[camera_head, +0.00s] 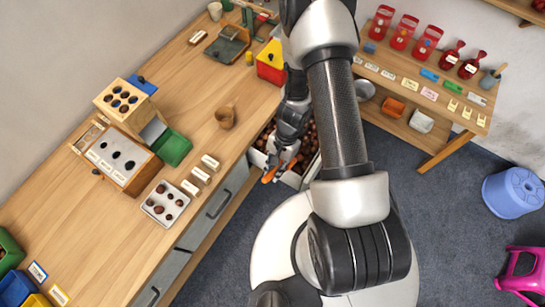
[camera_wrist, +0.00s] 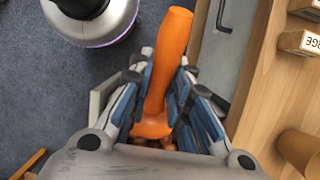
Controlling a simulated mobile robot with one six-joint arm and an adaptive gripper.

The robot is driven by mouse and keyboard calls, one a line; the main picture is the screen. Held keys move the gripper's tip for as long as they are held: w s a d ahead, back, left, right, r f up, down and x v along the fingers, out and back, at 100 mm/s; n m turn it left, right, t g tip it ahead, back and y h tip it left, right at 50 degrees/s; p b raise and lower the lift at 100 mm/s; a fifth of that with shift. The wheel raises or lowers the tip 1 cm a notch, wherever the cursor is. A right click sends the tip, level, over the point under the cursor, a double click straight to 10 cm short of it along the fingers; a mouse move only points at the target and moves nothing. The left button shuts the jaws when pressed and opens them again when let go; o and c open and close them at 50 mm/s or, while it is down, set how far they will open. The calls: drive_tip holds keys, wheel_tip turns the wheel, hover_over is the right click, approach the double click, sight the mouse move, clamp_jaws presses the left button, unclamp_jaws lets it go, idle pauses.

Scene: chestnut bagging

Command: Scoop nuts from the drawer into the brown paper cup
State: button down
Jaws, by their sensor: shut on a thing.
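My gripper (camera_head: 281,158) is over the open drawer (camera_head: 291,181), which is full of brown nuts (camera_head: 306,157) and juts out from under the wooden counter. The gripper is shut on an orange scoop (camera_head: 269,175). In the wrist view the scoop's orange handle (camera_wrist: 168,55) stands between the blue-padded fingers (camera_wrist: 160,95). The scoop's lower end is mostly hidden there, with a little brown showing below it. The brown paper cup (camera_head: 225,117) stands upright on the counter, left of the drawer. Its side also shows at the right edge of the wrist view (camera_wrist: 300,150).
Small label blocks (camera_head: 201,175) and a white tray with nuts (camera_head: 165,203) stand on the counter left of the drawer. A green bin (camera_head: 174,149) and a yellow-red box (camera_head: 270,63) are farther back. A shelf with red bags (camera_head: 404,32) is at right.

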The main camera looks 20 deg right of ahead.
drive_tip(key=w+d+f+t+h+b, duration=0.1)
drive_tip(key=w+d+f+h+b, duration=0.1)
drive_tip(key=w+d+f+b, duration=0.3)
drive_tip(key=w+d+f+t+h+b, duration=0.1)
drive_tip(key=d+f+t+b, duration=0.15)
drive_tip(key=f+b, duration=0.4)
drive_tip(key=r+h+p, duration=0.2)
drive_tip(key=r, duration=0.1)
drive_tip(key=shift+s+r+p, duration=0.15)
drive_tip(key=shift+s+p, duration=0.2)
drive_tip(key=shift+s+a+r+t, duration=0.25)
drive_tip(key=shift+a+r, duration=0.1)
drive_tip(key=shift+r, duration=0.05)
idle(0.7)
drive_tip(key=shift+a, duration=0.1)
drive_tip(key=shift+s, duration=0.1)
idle(0.7)
drive_tip(key=shift+d+b+x, duration=0.2)
drive_tip(key=shift+b+x, duration=0.4)
drive_tip(key=shift+x, duration=0.95)
